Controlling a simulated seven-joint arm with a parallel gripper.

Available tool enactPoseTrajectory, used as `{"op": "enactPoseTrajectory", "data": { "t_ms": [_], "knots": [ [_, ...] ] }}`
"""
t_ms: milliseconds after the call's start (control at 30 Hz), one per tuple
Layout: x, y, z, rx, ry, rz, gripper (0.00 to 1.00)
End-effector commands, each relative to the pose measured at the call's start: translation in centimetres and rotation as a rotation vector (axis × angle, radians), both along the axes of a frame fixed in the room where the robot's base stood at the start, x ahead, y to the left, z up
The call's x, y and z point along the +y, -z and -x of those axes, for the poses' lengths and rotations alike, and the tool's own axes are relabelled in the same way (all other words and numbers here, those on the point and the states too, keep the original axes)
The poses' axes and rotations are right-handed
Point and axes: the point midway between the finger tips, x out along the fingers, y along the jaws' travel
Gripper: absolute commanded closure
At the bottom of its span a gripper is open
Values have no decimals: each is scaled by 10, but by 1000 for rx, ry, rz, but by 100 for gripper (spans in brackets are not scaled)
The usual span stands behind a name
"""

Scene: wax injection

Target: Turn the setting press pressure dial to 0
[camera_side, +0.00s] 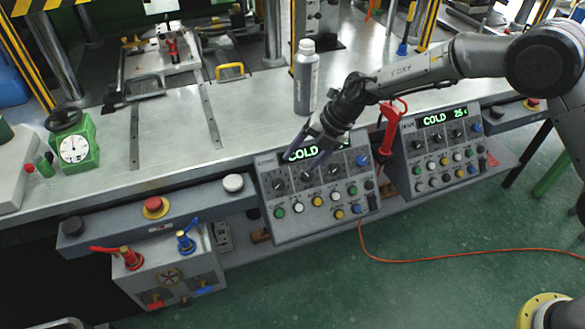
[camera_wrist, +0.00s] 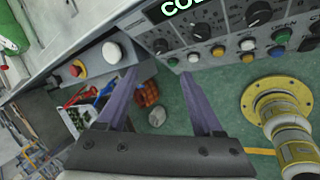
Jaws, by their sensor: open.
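The left control panel (camera_side: 313,195) carries a row of black dials, push buttons and a green display reading "COLD", partly hidden by my gripper. Its dials include a left one (camera_side: 279,186), a middle one (camera_side: 307,180) and a right one (camera_side: 334,170). The wrist view shows three dials, left (camera_wrist: 160,46), middle (camera_wrist: 201,30) and right (camera_wrist: 258,13). Their labels are too small to tell which is the setting press pressure dial. My gripper (camera_side: 305,150) has purple fingers, open and empty, in front of the display. In the wrist view, my gripper (camera_wrist: 160,76) is below the panel's left dial, with no dial between its fingers.
A second panel (camera_side: 443,150) stands to the right, its display reading "COLD" and a number. A grey bottle (camera_side: 306,80) stands behind my gripper, and a red tool (camera_side: 389,130) is between the panels. A valve box (camera_side: 165,268) and a red button (camera_side: 155,206) are at left.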

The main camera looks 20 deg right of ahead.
Motion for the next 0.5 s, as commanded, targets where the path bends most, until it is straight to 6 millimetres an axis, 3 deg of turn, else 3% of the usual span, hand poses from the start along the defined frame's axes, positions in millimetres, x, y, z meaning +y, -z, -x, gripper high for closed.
{"op": "enactPoseTrajectory", "data": {
  "t_ms": [200, 500],
  "knots": [
    [-10, -20, 6, 0, -1, 1, 32],
    [-11, -24, 7, 0, -1, 1, 32]
  ]
}}
